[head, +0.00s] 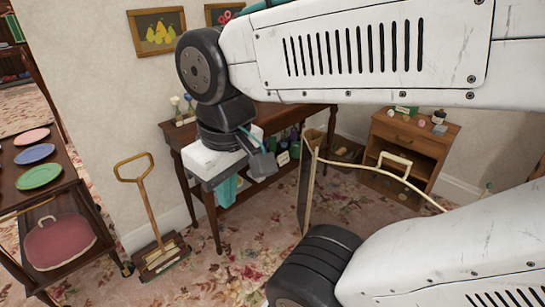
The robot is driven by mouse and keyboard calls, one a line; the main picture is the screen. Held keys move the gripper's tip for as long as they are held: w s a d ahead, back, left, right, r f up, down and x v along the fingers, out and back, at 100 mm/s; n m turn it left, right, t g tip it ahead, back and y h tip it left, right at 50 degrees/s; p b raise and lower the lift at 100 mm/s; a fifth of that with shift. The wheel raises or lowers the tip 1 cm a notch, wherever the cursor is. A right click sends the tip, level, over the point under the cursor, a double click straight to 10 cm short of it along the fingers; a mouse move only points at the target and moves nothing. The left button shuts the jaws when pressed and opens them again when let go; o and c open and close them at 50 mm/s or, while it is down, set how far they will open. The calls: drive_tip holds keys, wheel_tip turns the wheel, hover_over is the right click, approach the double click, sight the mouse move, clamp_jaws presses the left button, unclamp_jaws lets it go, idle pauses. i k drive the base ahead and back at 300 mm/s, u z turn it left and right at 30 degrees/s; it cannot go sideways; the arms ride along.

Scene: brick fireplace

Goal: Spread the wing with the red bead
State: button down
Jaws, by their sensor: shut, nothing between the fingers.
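A folding screen with thin brass edges stands on the carpet right of centre. One narrow, dark wing (307,190) shows nearly edge-on, upright, and a curved brass top edge (385,172) runs right from it until my arm hides it. I cannot make out a red bead on any part that shows; the screen's lower right is hidden behind my arm. My gripper (262,163) is shut and empty. It is in front of the dark side table, to the left of the narrow wing and apart from it in the picture.
A dark side table (290,118) with bottles below stands against the wall. A brown cabinet (420,135) is at the right. A long-handled sweeper (150,205) stands at the left, beside a trolley with plates (38,176). Patterned carpet (225,265) is open in front.

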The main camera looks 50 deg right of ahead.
sight(305, 176)
drive_tip(key=z, duration=0.05)
drive_tip(key=i, duration=0.7)
drive_tip(key=z, duration=1.1)
drive_tip(key=i, duration=0.75)
drive_tip(key=z, duration=0.85)
